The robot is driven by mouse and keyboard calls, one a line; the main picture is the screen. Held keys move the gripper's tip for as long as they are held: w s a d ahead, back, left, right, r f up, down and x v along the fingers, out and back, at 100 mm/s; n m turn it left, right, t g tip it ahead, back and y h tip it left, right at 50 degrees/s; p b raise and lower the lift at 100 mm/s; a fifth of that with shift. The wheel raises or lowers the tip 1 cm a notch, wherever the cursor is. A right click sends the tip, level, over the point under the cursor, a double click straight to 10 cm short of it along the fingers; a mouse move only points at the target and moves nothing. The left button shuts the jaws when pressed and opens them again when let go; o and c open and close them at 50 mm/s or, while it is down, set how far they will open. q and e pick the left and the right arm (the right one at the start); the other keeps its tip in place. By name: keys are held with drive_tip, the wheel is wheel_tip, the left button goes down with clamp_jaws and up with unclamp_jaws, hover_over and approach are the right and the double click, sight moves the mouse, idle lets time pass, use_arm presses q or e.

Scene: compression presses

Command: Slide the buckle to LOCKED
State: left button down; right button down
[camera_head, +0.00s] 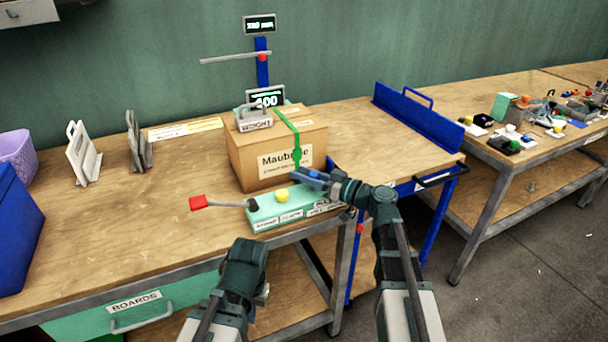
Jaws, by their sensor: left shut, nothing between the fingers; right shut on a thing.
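A cardboard box (247,161) stands on the wooden bench with a green strap (286,121) over its top and down its front. A wider green piece, seemingly the buckle (297,154), sits on the strap beside the box label. My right gripper (303,175) is shut at the strap's lower end, just below this piece; its fingers hide the grip. A teal control block (265,214) with a yellow button (282,195) and small labels lies in front of the box. I cannot read LOCKED anywhere. My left gripper (263,295) is shut and empty, low in front of the bench.
A weight marked WEIGHT (254,122) stands on the box, near a blue post (262,68) with a display. A red-ended lever (199,202) sticks out left of the block. A blue rail (415,112) borders the bench's right. The bench's left middle is clear.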

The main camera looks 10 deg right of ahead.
idle(0.3)
drive_tip(key=d, duration=0.1)
drive_tip(key=w+d, duration=0.1)
drive_tip(key=d, duration=0.3)
drive_tip(key=shift+w+d, duration=0.15)
drive_tip(key=shift+w, duration=0.15)
drive_tip(key=c, duration=0.9)
unclamp_jaws()
drive_tip(key=o, duration=0.4)
drive_tip(key=v, duration=1.4)
